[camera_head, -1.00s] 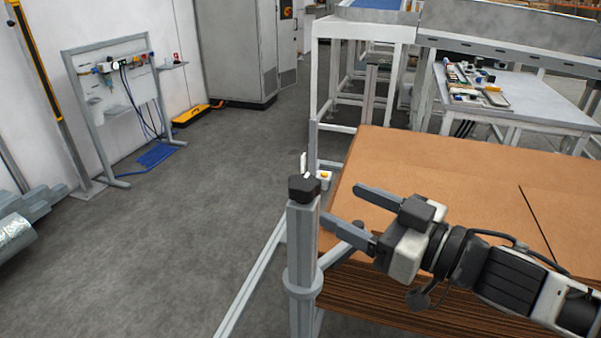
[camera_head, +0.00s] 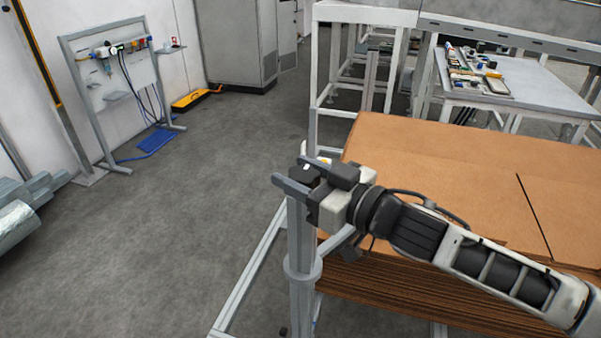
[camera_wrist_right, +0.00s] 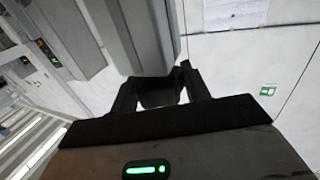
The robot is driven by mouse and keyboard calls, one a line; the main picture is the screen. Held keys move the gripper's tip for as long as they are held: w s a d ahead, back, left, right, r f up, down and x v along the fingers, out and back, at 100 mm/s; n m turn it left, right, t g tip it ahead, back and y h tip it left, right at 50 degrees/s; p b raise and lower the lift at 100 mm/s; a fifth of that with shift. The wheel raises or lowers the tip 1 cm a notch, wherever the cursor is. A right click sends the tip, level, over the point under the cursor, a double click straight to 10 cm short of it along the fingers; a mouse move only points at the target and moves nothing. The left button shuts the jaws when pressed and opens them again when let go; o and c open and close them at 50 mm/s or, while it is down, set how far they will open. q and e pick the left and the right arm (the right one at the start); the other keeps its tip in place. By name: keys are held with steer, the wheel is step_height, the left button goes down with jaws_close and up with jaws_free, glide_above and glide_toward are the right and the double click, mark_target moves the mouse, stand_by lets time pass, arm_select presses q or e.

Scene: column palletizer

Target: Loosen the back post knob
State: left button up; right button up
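The post (camera_head: 299,245) is a grey upright with a black knob (camera_head: 303,174) on its top, partly hidden by my right gripper. My right gripper (camera_head: 288,168) reaches in from the right at the height of the knob. Its two fingers are apart, with one on each side of the knob. In the right wrist view, the black knob (camera_wrist_right: 160,92) at the end of the grey post (camera_wrist_right: 140,35) lies between the fingers. I cannot tell whether either finger touches it. My left gripper is not in view.
A stack of brown cardboard sheets (camera_head: 440,150) stands right of the post, under my right arm. White frames (camera_head: 365,15) and a table with parts (camera_head: 530,90) stand behind. A tool stand (camera_head: 120,85) is at the left. The grey floor between is clear.

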steer(key=c, duration=0.3)
